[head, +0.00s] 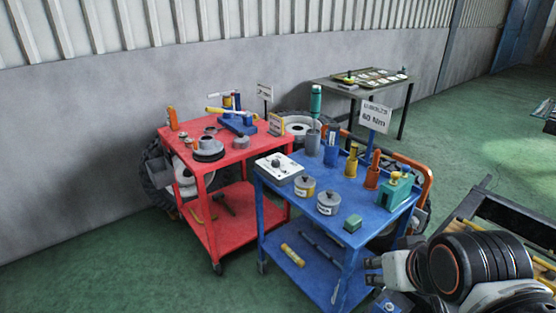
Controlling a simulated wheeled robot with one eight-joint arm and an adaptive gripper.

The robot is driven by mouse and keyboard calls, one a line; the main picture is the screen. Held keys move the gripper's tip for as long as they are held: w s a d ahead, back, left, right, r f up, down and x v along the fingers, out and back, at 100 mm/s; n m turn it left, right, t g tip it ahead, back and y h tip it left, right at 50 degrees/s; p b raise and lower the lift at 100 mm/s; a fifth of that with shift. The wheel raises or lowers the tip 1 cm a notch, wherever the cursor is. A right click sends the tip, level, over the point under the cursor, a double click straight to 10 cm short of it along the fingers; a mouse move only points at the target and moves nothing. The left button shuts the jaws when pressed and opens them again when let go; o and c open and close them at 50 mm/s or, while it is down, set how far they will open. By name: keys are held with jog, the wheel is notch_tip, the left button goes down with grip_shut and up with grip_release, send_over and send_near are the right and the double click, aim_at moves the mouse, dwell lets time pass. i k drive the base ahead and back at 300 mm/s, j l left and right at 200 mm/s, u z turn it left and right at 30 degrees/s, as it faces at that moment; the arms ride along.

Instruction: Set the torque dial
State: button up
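A white box with a dark round knob, which looks like the torque dial (279,166), sits on the left rear corner of the blue cart (330,178). Its markings are too small to read. A sign (375,116) on a post at the blue cart reads 60 Nm, with a smaller line above it. My gripper (373,271) is at the lower right, in front of the cart's right side and well apart from the dial. Its fingers are small and partly hidden by my arm, so I cannot tell whether they are open or shut.
Around the dial stand round grey tins (328,203), bottles (350,160) and a green-topped tool (394,190). A red cart (228,165) with parts stands at left, and a table (370,88) behind. Green floor (150,270) is free at front left.

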aim_at(276, 162)
jog(key=i+j, duration=0.8)
jog(key=i+j+u, duration=0.05)
